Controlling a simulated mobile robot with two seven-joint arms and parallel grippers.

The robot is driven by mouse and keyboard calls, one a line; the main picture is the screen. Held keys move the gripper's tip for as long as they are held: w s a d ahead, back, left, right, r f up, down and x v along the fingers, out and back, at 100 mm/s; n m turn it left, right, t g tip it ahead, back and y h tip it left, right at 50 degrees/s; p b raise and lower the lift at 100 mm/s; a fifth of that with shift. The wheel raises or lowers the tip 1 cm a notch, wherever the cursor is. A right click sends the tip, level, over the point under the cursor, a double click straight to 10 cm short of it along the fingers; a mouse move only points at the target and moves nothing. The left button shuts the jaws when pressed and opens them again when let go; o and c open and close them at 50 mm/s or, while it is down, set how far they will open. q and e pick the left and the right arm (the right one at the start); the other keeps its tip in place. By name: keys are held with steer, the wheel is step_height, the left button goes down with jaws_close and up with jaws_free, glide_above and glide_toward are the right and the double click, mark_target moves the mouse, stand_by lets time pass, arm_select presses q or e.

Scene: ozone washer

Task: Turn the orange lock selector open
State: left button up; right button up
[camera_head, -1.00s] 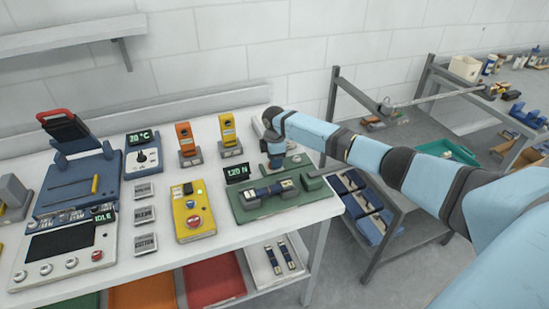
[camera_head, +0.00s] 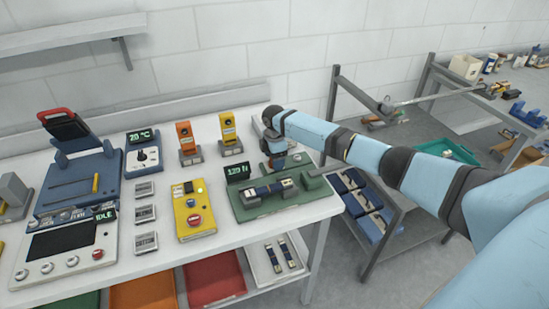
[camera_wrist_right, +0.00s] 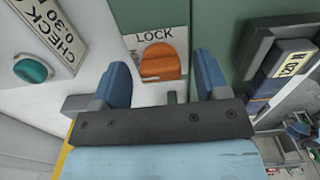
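The orange lock selector (camera_wrist_right: 162,63) sits under a white LOCK label (camera_wrist_right: 155,36) in the right wrist view. My right gripper (camera_wrist_right: 161,72) is open, with one blue finger to each side of the selector in the picture. Gaps show between the fingers and the selector; I cannot tell how deep the fingertips reach. In the head view my right gripper (camera_head: 278,160) points down at the back of the green test unit (camera_head: 290,204), and the selector is hidden there. My left gripper is in neither view.
A teal knob (camera_wrist_right: 33,70) lies beside a CHECK 0.30 label (camera_wrist_right: 54,38), left of the selector. A small display (camera_head: 238,172) stands on the green unit. A yellow box with a red button (camera_head: 193,210) is to its left. A shelf cart stands to the right.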

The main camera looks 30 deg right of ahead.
step_height(320, 180, up, 14)
steer(key=b, duration=0.1)
stand_by(0.5)
steer(key=shift+s+f, duration=0.1)
steer(key=shift+f, duration=0.1)
stand_by(0.3)
